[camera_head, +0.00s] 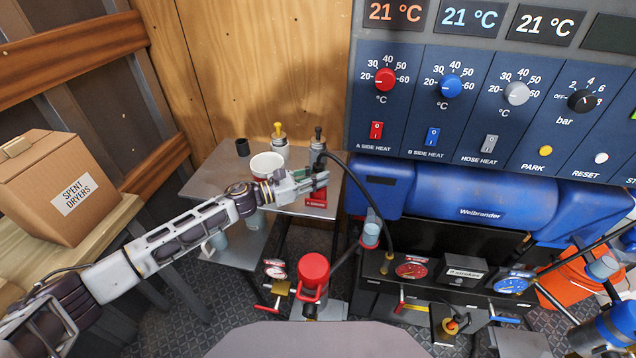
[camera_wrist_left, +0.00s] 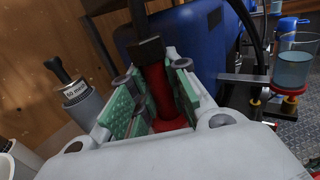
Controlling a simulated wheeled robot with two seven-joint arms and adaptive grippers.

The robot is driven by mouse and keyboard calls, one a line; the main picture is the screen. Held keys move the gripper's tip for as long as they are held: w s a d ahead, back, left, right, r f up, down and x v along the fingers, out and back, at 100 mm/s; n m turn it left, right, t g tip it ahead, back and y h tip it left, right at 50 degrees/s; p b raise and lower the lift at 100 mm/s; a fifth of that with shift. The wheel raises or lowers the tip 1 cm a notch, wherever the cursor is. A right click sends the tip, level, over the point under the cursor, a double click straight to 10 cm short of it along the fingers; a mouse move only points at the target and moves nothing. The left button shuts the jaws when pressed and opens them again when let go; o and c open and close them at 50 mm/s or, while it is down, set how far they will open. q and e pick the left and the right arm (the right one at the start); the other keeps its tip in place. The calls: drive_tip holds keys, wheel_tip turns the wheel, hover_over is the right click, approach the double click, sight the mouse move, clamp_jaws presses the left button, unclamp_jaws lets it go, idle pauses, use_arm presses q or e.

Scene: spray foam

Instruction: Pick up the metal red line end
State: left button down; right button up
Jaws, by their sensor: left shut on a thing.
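My left gripper (camera_head: 318,180) is over the right end of the small metal table, shut on the red line end. In the left wrist view the red line end (camera_wrist_left: 158,88) is a red cylinder with a dark top, standing between the green-padded fingers (camera_wrist_left: 155,100). Its lower part runs down to a red base. In the head view the fingers mostly hide it, and a black hose arches away from there to the right. A red labelled block (camera_head: 316,199) shows just under the fingers. I cannot tell whether the line end is clear of it. My right gripper is not in view.
A red-topped pump (camera_head: 314,272) stands in front. The blue machine (camera_head: 470,205) and its control panel fill the right. A cardboard box (camera_head: 50,185) sits left.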

use_arm(q)
drive_tip(key=shift+r, duration=0.15)
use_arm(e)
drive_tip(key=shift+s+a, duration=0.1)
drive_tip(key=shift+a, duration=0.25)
use_arm(q)
wheel_tip(320, 180, up, 9)
drive_tip(key=shift+f+p, duration=0.1)
drive_tip(key=shift+p, duration=0.55)
drive_tip(key=shift+r, duration=0.5)
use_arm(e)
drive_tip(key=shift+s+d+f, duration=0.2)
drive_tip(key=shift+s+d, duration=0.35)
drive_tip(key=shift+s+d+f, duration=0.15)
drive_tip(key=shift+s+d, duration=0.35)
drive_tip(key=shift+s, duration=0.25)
